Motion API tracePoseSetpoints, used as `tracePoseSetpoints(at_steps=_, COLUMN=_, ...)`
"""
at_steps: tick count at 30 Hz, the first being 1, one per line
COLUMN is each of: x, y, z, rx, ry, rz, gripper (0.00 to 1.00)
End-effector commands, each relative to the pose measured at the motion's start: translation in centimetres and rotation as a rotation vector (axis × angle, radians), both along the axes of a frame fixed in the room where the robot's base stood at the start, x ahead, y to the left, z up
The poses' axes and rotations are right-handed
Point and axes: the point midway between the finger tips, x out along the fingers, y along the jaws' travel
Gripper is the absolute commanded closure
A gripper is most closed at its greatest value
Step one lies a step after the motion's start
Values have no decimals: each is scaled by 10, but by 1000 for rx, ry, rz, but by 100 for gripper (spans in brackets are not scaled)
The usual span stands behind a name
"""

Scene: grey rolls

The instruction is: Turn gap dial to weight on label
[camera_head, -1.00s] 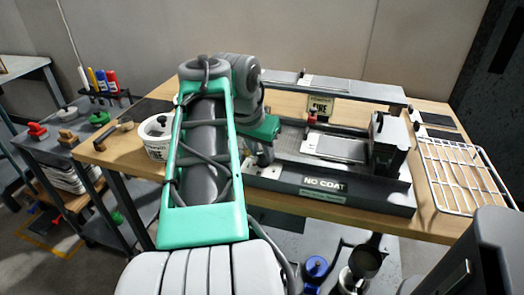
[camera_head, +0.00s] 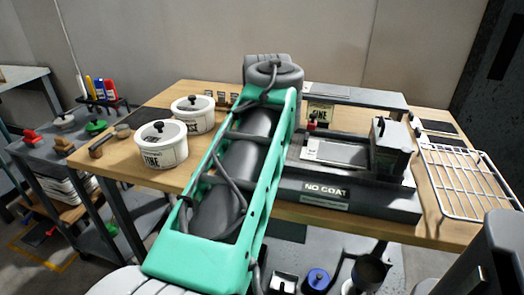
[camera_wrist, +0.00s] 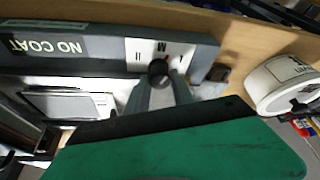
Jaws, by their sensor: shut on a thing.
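The gap dial is a dark round knob (camera_wrist: 158,69) on a white marked plate (camera_wrist: 160,50) at the end of the grey coater's front face, in the wrist view. The plate's marks show upside down; a middle one looks like M, with strokes on either side. My gripper (camera_wrist: 160,88) is shut on the knob, a grey finger at each side. The knob's exact pointing is hard to read. In the head view my arm hides the dial and gripper. A label card reading FINE (camera_head: 320,113) stands behind the coater (camera_head: 345,197), whose front reads NO COAT.
Two white lidded tubs, a front one (camera_head: 160,145) and a rear one (camera_head: 193,115), stand on the table's left. A tub (camera_wrist: 285,82) is near the gripper in the wrist view. A wire rack (camera_head: 462,178) lies at right. A dark block (camera_head: 388,148) sits on the coater.

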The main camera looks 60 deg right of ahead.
Motion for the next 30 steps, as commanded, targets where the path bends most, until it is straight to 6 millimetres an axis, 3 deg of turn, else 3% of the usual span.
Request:
tracePoseSetpoints(at_steps=16, x=0, y=0, z=0, rx=0, ry=0, rz=35, gripper=100)
tracePoseSetpoints(at_steps=17, x=0, y=0, z=0, rx=0, ry=0, rz=35, gripper=70)
tracePoseSetpoints(at_steps=18, x=0, y=0, z=0, rx=0, ry=0, rz=35, gripper=67)
tracePoseSetpoints(at_steps=26, x=0, y=0, z=0, rx=-1, ry=0, rz=35, gripper=63)
tracePoseSetpoints(at_steps=30, x=-2, y=3, z=14, rx=-3, ry=-1, rz=32, gripper=63)
